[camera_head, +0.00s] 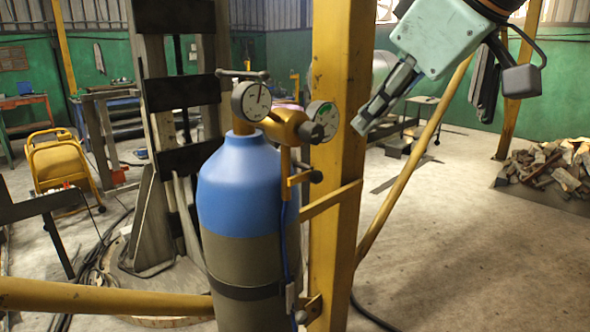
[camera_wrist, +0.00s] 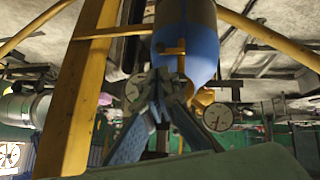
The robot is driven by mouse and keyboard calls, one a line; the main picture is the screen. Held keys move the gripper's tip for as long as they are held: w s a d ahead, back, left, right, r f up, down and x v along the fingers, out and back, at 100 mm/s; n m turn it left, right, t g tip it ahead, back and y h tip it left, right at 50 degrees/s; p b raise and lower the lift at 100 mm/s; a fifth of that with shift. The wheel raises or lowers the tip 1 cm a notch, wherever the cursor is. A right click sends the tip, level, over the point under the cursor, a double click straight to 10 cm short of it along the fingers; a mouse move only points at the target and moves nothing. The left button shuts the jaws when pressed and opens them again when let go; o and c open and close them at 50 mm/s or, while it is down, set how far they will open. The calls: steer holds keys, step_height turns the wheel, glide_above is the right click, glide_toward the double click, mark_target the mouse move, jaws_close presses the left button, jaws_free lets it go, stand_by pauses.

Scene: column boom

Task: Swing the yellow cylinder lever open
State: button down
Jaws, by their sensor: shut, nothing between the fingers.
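The blue and olive gas cylinder (camera_head: 242,200) stands upright beside a yellow post. A yellow valve body with two round gauges sits on its top. The yellow lever (camera_head: 299,178), with a dark knob at its end, hangs below the right gauge in front of the cylinder's shoulder. My gripper (camera_head: 361,128) is shut and empty, up and right of the lever and apart from it in the head view. The wrist view is upside down. There the lever (camera_wrist: 172,50) lies just beyond my gripper's fingertips (camera_wrist: 163,76), which partly hide the valve.
The yellow post (camera_head: 337,120) and its slanted brace (camera_head: 405,165) stand close to the lever and my arm. A yellow rail (camera_head: 100,297) crosses low at the left. A wood pile (camera_head: 550,168) lies far right. Open floor (camera_head: 470,240) is at the right.

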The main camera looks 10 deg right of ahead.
mark_target(318, 174)
steer(key=x, duration=1.4)
steer(key=shift+w, duration=0.1)
stand_by(0.3)
